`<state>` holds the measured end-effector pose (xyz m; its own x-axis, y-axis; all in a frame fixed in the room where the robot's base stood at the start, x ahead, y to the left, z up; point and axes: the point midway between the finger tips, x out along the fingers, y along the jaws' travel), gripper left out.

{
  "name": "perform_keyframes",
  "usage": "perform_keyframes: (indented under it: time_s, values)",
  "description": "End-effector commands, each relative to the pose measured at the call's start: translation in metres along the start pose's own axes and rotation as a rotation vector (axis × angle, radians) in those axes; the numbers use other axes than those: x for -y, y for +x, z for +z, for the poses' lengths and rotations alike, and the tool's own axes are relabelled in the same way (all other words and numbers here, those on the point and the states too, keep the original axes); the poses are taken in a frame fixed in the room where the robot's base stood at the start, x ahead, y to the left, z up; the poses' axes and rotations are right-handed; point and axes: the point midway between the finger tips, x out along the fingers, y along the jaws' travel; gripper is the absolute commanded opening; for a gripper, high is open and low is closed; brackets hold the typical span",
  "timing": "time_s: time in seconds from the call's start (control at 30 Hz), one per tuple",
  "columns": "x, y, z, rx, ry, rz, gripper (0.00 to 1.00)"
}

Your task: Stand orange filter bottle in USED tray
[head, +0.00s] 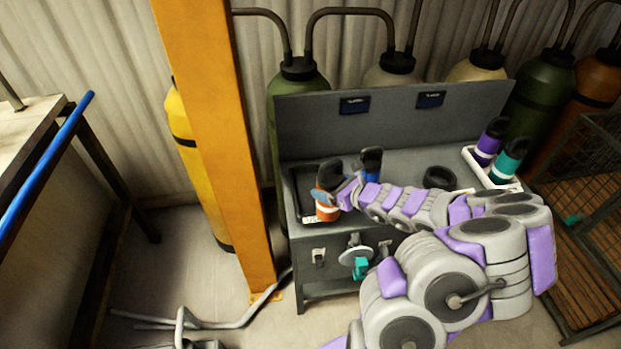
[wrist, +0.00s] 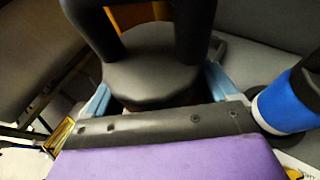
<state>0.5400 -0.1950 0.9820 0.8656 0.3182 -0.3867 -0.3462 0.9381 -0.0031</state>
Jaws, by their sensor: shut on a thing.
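The orange filter bottle (head: 327,211) has a black cap with a looped handle and a white band. It is upright at the left end of the grey bench, at the black tray (head: 303,180). I cannot tell whether its base touches the tray floor. My gripper (head: 335,195) is shut on the bottle near its cap. In the wrist view the black cap (wrist: 150,75) fills the space between the pale blue fingers of my gripper (wrist: 155,92). The bottle's lower body is hidden there. A small white label shows at the tray's front, too small to read.
A blue bottle (head: 371,160) stands close behind and right of my gripper; it also shows in the wrist view (wrist: 285,102). A black ring (head: 440,177) lies mid-bench. A white tray (head: 478,164) holds purple and teal bottles. An orange post (head: 215,130) rises left of the bench.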

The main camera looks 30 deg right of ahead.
Motion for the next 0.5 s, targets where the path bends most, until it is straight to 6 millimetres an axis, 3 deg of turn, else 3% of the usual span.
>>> perform_keyframes:
  time_s: [0.5]
  values:
    - [0.018, 0.081, 0.023, 0.0, -0.003, 0.005, 0.32]
